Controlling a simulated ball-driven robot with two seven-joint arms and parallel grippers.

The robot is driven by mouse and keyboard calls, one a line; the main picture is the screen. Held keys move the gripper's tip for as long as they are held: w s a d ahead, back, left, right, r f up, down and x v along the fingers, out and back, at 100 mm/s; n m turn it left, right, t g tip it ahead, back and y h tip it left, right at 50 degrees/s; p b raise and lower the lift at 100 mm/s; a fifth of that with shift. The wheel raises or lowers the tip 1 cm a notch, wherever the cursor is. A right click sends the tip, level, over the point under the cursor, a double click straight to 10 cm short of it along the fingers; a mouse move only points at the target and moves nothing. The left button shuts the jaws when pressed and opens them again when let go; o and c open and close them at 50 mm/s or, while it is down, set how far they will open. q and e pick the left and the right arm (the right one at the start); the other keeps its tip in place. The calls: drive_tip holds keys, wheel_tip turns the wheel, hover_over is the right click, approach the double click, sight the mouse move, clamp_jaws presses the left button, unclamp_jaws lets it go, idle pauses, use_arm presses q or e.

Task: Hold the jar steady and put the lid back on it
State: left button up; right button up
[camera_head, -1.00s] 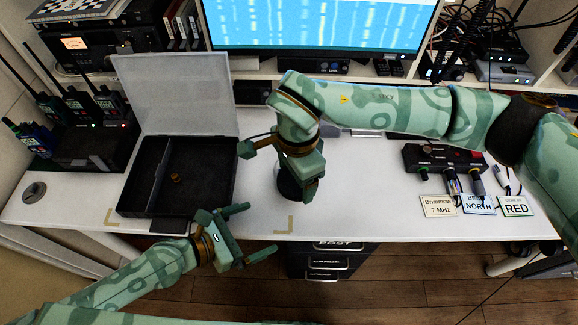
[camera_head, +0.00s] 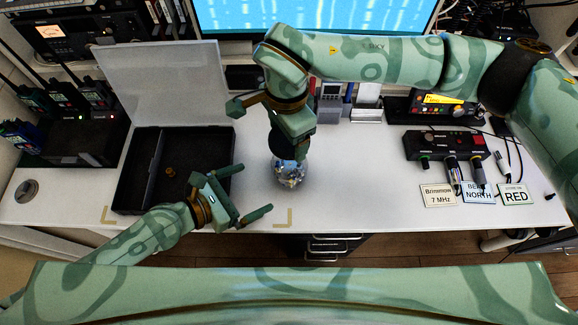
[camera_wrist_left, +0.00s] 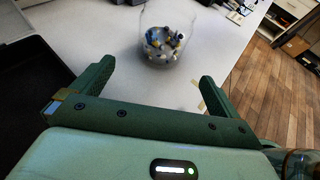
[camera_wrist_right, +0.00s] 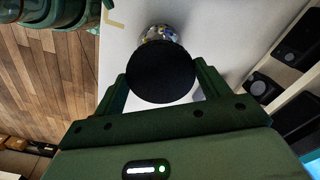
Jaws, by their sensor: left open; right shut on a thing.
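The clear jar (camera_head: 289,174), with small coloured parts inside, stands upright on the white desk. It also shows in the left wrist view (camera_wrist_left: 165,42), ahead of the fingertips, its top near the picture's edge. My right gripper (camera_wrist_right: 164,80) is shut on the round black lid (camera_wrist_right: 162,72), which also shows in the head view (camera_head: 291,150). The lid is held over the jar; I cannot tell whether they touch. My left gripper (camera_head: 256,189) is open and empty, low and to the left of the jar, its fingers pointing towards it and apart from it.
An open black case (camera_head: 200,195) with a raised clear lid stands left of the jar. A black control box (camera_head: 447,146) with cables and label cards (camera_head: 438,195) lies at the right. Tape corners (camera_head: 284,222) mark the front edge.

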use_arm(q)
drive_tip(key=x, duration=1.1)
drive_tip(key=shift+w+d, duration=0.15)
drive_tip(key=shift+d, duration=0.15)
drive_tip(key=c, duration=1.4)
drive_tip(key=shift+c, duration=0.2)
use_arm(e)
approach(288, 169)
drive_tip(key=shift+f, duration=0.1)
drive_tip(key=shift+f, duration=0.8)
drive_tip(key=shift+f, duration=0.55)
